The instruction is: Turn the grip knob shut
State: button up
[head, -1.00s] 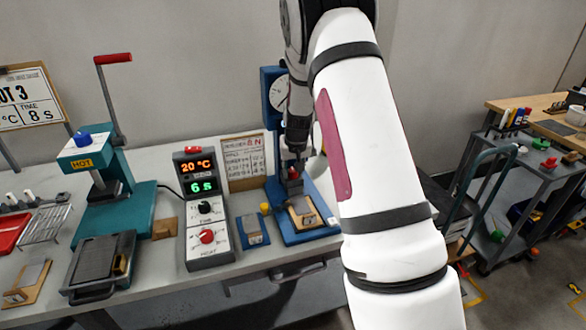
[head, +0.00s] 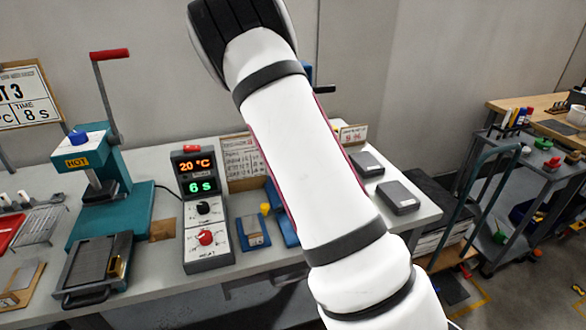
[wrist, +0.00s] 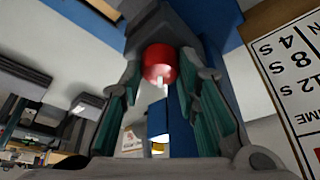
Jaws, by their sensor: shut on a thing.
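The red grip knob (wrist: 159,62) with a white pointer mark shows in the wrist view, in a dark grey housing on a blue stand (wrist: 181,132). My gripper (wrist: 160,78) has its teal-padded fingers on either side of the knob, shut on it. The pointer mark faces down in the picture. In the head view my arm hides the knob, my gripper and most of the blue stand; only part of its blue base (head: 283,218) shows.
A control box (head: 205,215) reading 20 °C and 6 s, a teal hot press (head: 97,215) and a small blue block (head: 253,233) stand left of my arm. Two grey blocks (head: 398,197) lie right of it. A printed card (wrist: 288,80) stands close beside my gripper.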

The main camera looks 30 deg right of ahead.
jog(key=shift+m, duration=0.3)
jog(key=o, duration=1.2)
jog(key=shift+c, duration=0.2)
jog(key=v, duration=1.2)
jog(key=shift+w, duration=0.1)
